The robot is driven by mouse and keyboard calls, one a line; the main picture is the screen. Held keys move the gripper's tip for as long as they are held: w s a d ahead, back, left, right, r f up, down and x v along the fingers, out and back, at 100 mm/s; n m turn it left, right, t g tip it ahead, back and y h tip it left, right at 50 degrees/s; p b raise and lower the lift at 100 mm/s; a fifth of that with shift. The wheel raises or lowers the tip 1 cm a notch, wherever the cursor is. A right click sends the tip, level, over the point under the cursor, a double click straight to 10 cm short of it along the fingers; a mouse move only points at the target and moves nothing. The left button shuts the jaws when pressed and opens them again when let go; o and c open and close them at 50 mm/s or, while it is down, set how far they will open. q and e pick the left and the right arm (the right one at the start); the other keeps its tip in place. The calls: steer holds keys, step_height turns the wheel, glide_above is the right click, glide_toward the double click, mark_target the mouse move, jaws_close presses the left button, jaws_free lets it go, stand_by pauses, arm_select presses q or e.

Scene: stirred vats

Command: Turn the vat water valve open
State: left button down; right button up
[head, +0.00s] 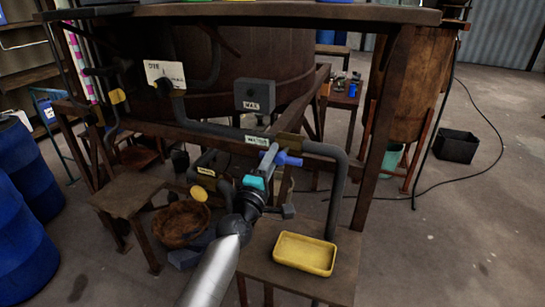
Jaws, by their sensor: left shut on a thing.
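The water valve has a blue handle (290,160) on the grey pipe (318,149) in front of the large wooden vat (285,60). A pale label that seems to read "WATER" (257,140) sits on the pipe just above the handle. My left gripper (270,156) reaches up from the bottom of the head view. Its fingers are shut on the blue handle, and they hide its left part. I cannot tell the handle's exact angle. My right gripper is not in view.
A small wooden table with a yellow tray (305,265) stands right of my left arm. A stool (127,196), a woven basket (181,224) and blue drums (25,215) are at left. A wooden post (378,140) stands right of the valve. Floor at right is mostly clear.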

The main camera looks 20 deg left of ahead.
arm_select(q)
steer(key=c, duration=0.8)
jaws_free()
steer(key=shift+o, duration=0.2)
steer(key=s+f+b, duration=0.1)
steer(key=s+f, duration=0.2)
steer(key=s, duration=1.2)
steer(key=shift+a, duration=0.2)
steer(key=shift+f, duration=0.1)
